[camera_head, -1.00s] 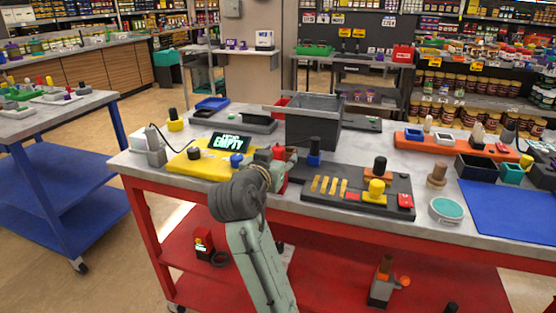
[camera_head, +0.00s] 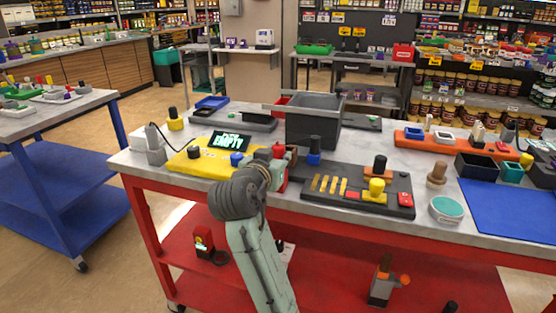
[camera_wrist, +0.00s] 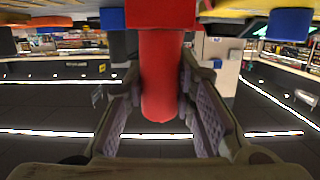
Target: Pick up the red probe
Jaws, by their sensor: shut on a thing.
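The red probe (camera_wrist: 160,75) is in the wrist view, a rounded red shaft below a wider red block. My gripper (camera_wrist: 159,85) has its two fingers on either side of the shaft and is shut on it.
The yellow board (camera_head: 200,166) with a display reading EMPTY (camera_head: 230,142) lies to the left. A dark panel (camera_head: 335,200) with yellow strips and knobs lies to the right. A grey bin (camera_head: 313,122) stands behind. A blue mat (camera_head: 510,208) lies at far right.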

